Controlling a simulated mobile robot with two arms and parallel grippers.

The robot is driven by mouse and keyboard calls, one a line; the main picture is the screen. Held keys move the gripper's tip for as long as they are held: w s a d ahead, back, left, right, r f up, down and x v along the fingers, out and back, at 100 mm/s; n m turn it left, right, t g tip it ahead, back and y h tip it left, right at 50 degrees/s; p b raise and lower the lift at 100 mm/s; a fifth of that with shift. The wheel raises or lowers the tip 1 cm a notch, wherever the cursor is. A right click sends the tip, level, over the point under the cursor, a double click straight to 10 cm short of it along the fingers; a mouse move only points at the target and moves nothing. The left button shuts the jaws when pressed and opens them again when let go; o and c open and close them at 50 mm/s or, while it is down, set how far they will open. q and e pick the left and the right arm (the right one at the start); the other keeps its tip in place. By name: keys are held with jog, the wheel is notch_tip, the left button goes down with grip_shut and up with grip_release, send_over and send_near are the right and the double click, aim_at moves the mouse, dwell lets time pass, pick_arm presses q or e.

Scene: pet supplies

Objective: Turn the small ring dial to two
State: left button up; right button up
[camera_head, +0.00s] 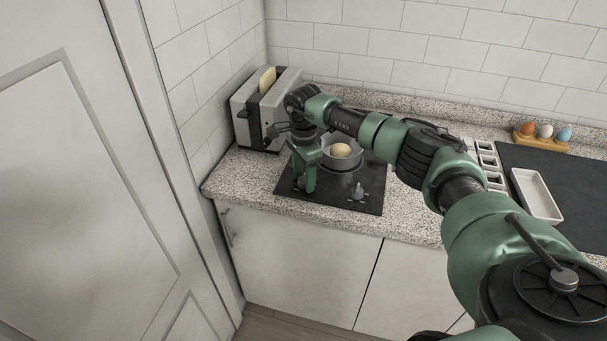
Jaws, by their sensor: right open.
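The black cooktop (372,205) lies on the speckled counter. A grey dial (358,191) with small white marks around it stands at the cooktop's front right. My right gripper (304,183) points down over the cooktop's front left part, left of this dial and apart from it. It is open, with green fingers. Any dial beneath or behind the fingers is hidden, so I cannot tell which dial is the small ring's or read a setting. A pot (342,160) with a round tan item (341,150) in it stands on the cooktop behind the dial. My left gripper is out of view.
A toaster (258,128) with bread stands at the back left, close to my right wrist. A tiled wall (345,40) is behind. A white tray (537,196), a dark mat (585,210) and an egg holder (541,142) are at right. A door (85,200) fills the left.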

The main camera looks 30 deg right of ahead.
grip_shut()
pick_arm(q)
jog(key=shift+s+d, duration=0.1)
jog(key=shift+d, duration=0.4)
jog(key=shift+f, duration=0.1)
pick_arm(e)
jog(key=shift+m, duration=0.3)
